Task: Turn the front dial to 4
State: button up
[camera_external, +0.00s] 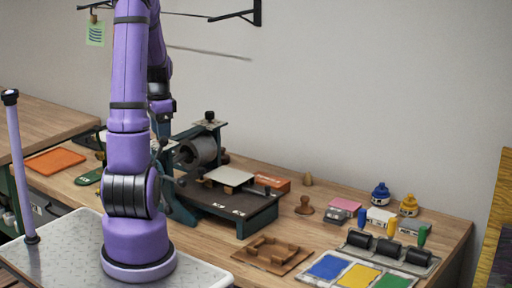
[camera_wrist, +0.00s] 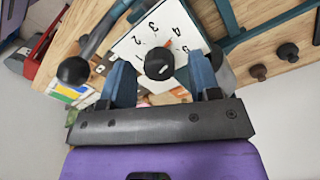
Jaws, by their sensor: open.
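The front dial is a round black knob (camera_wrist: 158,63) on a white plate (camera_wrist: 133,44) printed with numbers, of which 2, 3, 4 and 5 can be read in the wrist view. My gripper (camera_wrist: 160,76) is open, with one blue finger on each side of the knob. I cannot tell whether either finger touches it. In the external view the fingers and the dial are hidden behind my arm and the press.
A press with a grey roller (camera_external: 200,152) stands on the wooden bench beside my arm. Another black knob (camera_wrist: 73,70) lies left of the dial in the wrist view.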

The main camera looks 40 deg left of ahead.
notch_tip(320, 180, up, 11)
jog(key=shift+a+f, duration=0.2)
jog(key=shift+w, duration=0.1)
jog(key=s+d+r+n+t, duration=0.1)
jog(key=s+d+r, duration=0.2)
jog(key=d, duration=0.4)
jog(key=s+d+r+n+t, duration=0.2)
jog(key=d+r, duration=0.1)
jog(key=d, duration=0.5)
jog(key=s+d+r+n+t, duration=0.1)
jog(key=s+d+n+t, duration=0.1)
jog(key=s+d, duration=0.7)
jog(key=shift+s+d+n+t, duration=0.2)
jog(key=shift+s+n+t, duration=0.15)
jog(key=shift+s, duration=0.2)
dwell(1.7)
